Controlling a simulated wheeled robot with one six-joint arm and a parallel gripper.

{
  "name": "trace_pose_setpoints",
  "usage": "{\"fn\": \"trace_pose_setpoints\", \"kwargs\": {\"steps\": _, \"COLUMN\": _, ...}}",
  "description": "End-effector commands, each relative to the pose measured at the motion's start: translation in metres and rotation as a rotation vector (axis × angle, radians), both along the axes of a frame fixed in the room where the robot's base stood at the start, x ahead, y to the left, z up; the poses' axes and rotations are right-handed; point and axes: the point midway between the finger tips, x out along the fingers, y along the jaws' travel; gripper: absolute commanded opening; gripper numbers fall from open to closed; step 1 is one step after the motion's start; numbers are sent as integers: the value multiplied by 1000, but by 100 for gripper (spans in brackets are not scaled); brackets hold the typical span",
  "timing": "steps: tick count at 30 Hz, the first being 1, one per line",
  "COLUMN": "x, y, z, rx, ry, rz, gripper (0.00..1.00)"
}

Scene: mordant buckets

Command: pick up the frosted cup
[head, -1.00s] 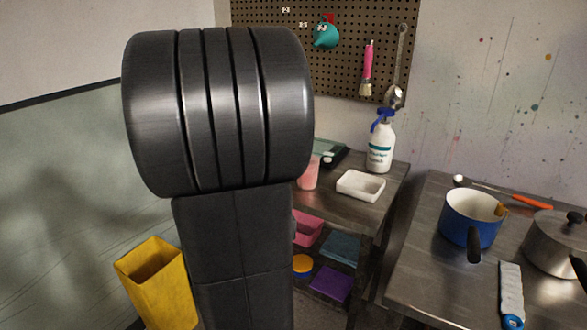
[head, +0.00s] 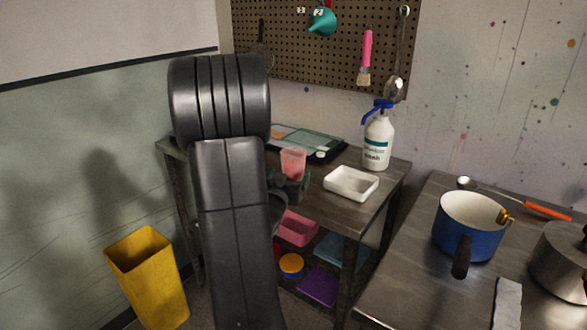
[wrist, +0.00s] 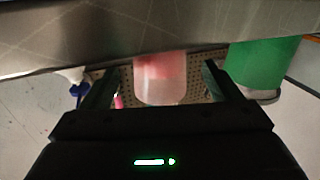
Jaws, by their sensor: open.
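The frosted cup (head: 293,163), translucent and pink, stands upright on the metal side table (head: 335,212), behind my gripper (head: 290,186). My arm hides part of the gripper in the head view. In the wrist view, which is upside down, the cup (wrist: 160,82) lies between the two spread fingers of my gripper (wrist: 158,72). Gaps show on both sides of the cup. I cannot tell how deep it sits between the fingers.
A white tray (head: 351,183) and a spray bottle (head: 377,142) stand right of the cup. A flat dark-edged case (head: 310,141) lies behind it. A blue pot (head: 468,228) stands on the right-hand table. A green object (wrist: 262,65) shows beside the cup in the wrist view.

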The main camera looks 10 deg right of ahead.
Motion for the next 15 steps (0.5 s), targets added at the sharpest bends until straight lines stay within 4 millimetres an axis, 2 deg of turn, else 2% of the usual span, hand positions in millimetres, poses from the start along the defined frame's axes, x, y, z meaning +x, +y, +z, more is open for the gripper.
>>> {"fn": "trace_pose_setpoints", "kwargs": {"steps": 7, "x": 17, "y": -9, "z": 0, "rx": -1, "ry": 0, "rz": -1, "gripper": 84}}
{"fn": "trace_pose_setpoints", "kwargs": {"steps": 15, "x": 52, "y": -25, "z": 1, "rx": 0, "ry": 1, "rz": 0, "gripper": 84}}
